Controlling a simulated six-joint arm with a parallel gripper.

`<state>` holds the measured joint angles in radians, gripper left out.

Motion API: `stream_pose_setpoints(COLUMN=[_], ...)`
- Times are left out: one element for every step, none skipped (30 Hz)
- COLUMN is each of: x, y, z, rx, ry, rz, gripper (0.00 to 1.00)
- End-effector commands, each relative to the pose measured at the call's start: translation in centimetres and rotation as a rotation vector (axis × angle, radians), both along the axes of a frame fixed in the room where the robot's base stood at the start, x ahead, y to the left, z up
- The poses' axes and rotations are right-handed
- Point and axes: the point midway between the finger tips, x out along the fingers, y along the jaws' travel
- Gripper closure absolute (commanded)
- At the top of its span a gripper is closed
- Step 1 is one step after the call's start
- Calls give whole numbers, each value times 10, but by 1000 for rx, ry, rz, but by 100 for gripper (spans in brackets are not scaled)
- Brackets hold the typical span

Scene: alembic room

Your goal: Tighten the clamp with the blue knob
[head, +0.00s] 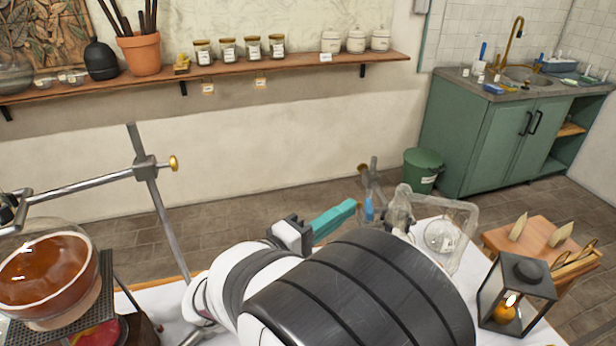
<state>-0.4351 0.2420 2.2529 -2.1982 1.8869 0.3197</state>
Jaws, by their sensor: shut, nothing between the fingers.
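The blue knob (368,209) shows as a small blue piece just right of my gripper's tip. It sits low on a grey-brown clamp (373,183) on a short upright rod, beside the glassware. My gripper (350,208) has teal fingers, shut and empty, pointing right towards the knob. The tip looks very close to the knob, but I cannot tell whether they touch. My own arm fills the lower middle and hides the rod's base and part of the bench.
Clear glassware (440,228) stands right of the clamp. A black lantern (518,290) is at the lower right. At left, a metal stand (150,190) with a brass-knobbed clamp holds a bar near a glass flask (45,275) of amber liquid.

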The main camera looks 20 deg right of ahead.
Motion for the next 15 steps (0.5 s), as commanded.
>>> stream_pose_setpoints(x=[-1,-2,-2,-3,-3,-3,-3,-3,-3,-3,-3,-3,-3,-3,-3], y=[-4,-5,-6,-7,-7,-8,-8,-8,-8,-8,-8,-7,-7,-7,-8], z=[0,0,0,0,0,0,0,0,0,0,0,0,0,0,0], rx=[0,0,0,0,1,1,1,1,1,1,1,1,1,1,1], ry=[0,0,0,0,0,0,0,0,0,0,0,0,0,0,0], rz=[-1,0,0,0,0,0,0,0,0,0,0,0,-1,-2,-4], gripper=[100,100,100,100,100,100,100,100,100,100,100,100,100,100,100])
